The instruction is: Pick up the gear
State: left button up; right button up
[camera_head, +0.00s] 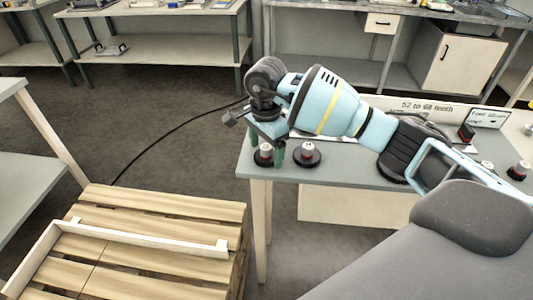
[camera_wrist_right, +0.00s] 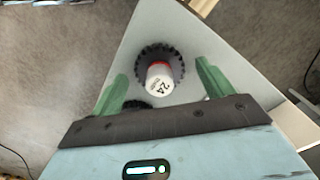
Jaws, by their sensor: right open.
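A dark toothed gear with a white hub and red ring (camera_head: 264,157) stands on the grey table near its left corner. A similar gear (camera_head: 307,154) stands just right of it. My right gripper (camera_head: 266,146) is open, its green fingers pointing down over the left gear. In the right wrist view, a gear with a white hub marked 24 (camera_wrist_right: 160,75) shows between the two fingers, beyond their tips, with nothing held. A second dark gear (camera_wrist_right: 136,104) is mostly hidden behind the gripper body. My left gripper is not in view.
The grey table (camera_head: 340,173) carries more gears (camera_head: 486,168) at the right and a sign reading "52 to 68 teeth" (camera_head: 425,106). A wooden pallet (camera_head: 150,205) with a white frame piece (camera_head: 140,238) lies at the lower left. Shelves and benches line the back.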

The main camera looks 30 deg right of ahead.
jog(key=shift+f, duration=0.3)
jog(key=shift+c, duration=0.3)
jog(key=c, duration=1.4)
jog(key=shift+r, duration=0.1)
